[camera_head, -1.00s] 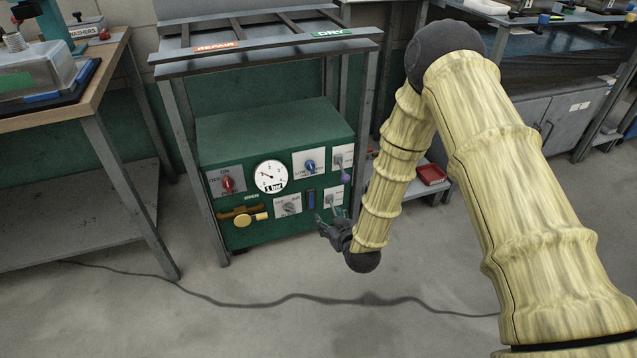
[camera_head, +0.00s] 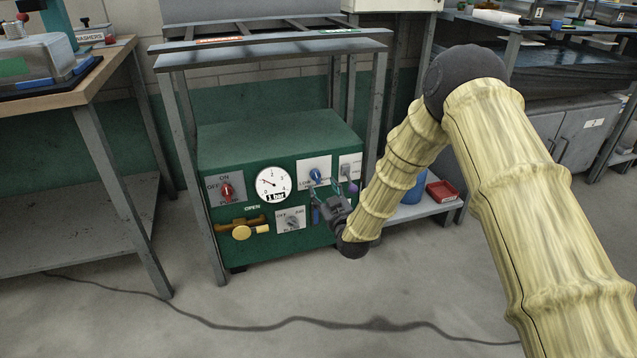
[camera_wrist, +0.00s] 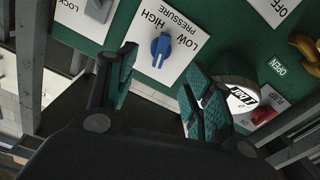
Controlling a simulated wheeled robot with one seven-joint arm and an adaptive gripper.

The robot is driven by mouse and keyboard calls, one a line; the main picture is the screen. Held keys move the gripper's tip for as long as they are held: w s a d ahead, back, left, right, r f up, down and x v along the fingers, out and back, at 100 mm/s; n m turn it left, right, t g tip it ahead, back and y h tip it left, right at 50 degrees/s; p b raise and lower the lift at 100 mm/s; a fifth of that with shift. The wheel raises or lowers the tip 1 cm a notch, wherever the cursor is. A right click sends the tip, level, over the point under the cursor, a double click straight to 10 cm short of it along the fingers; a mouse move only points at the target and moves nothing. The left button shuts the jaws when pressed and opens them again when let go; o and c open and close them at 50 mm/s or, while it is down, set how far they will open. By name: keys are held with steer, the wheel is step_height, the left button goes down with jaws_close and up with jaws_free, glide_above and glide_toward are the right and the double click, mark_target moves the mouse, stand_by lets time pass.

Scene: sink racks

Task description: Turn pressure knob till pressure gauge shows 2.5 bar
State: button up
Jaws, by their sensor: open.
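The blue pressure knob (camera_head: 315,175) is on a white plate on the front of the green box. In the wrist view the knob (camera_wrist: 160,46) sits on a plate marked LOW, HIGH and PRESSURE, ahead of and between my open fingers, apart from them. My gripper (camera_head: 327,197) is open and empty, just below the knob in the head view; its teal finger pads show in the wrist view (camera_wrist: 158,90). The round pressure gauge (camera_head: 272,184) is left of the knob and its label reads 1 bar. In the wrist view the gauge (camera_wrist: 240,95) is partly hidden by a finger.
A red switch (camera_head: 226,190), a yellow valve handle (camera_head: 243,231) and a grey knob (camera_head: 291,221) are on the same panel. Metal rack legs (camera_head: 207,180) stand at the box's sides. A red tray (camera_head: 443,191) is on a low shelf at right. A cable lies on the floor.

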mark_target(317, 177)
steer(key=b+x, duration=0.2)
steer(key=x, duration=0.5)
steer(key=shift+w+f+b, duration=0.1)
steer(key=shift+w+b, duration=0.2)
steer(key=shift+b, duration=0.05)
steer(key=c, duration=1)
